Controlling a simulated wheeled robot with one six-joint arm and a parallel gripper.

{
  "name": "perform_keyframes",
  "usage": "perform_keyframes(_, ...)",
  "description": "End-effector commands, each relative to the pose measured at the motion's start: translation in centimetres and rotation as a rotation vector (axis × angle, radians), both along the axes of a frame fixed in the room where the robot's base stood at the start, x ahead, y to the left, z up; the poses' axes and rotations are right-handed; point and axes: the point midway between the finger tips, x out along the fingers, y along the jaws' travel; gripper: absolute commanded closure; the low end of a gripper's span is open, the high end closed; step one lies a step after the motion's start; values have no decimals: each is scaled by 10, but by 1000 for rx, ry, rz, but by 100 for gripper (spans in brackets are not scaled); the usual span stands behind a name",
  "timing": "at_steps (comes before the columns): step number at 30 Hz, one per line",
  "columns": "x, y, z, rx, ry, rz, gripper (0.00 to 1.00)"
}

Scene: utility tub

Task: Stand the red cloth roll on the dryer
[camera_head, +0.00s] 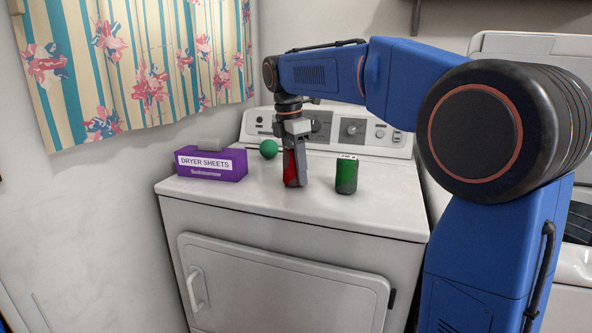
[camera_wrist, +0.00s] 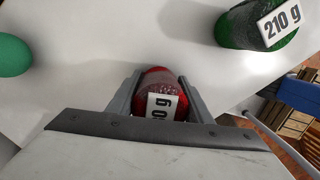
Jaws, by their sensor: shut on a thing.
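The red cloth roll (camera_head: 289,168) is upright at the dryer top, between the fingers of my gripper (camera_head: 294,178). My gripper points down and is shut on it. In the wrist view the red roll (camera_wrist: 158,82) shows between both fingers, with a white label partly hidden by the gripper body. Whether its base touches the dryer top is hard to tell. The white dryer (camera_head: 300,215) has a flat top and a control panel at its back.
A green can-like roll (camera_head: 346,175), labelled 210 g in the wrist view (camera_wrist: 262,25), stands just right of my gripper. A green ball (camera_head: 268,149) lies behind to the left. A purple dryer sheets box (camera_head: 211,165) stands at the left. The front of the top is clear.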

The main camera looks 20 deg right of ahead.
Motion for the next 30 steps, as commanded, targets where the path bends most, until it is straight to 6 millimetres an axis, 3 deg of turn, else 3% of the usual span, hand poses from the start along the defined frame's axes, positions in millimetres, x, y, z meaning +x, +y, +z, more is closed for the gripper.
perform_keyframes(6,0,0,-2,0,-1,0,87)
perform_keyframes(7,0,0,-2,0,0,0,52)
perform_keyframes(9,0,0,-2,0,-1,0,36)
perform_keyframes(20,0,0,1,0,-1,0,36)
perform_keyframes(25,0,2,19,0,-3,0,36)
perform_keyframes(30,0,6,51,1,-4,0,36)
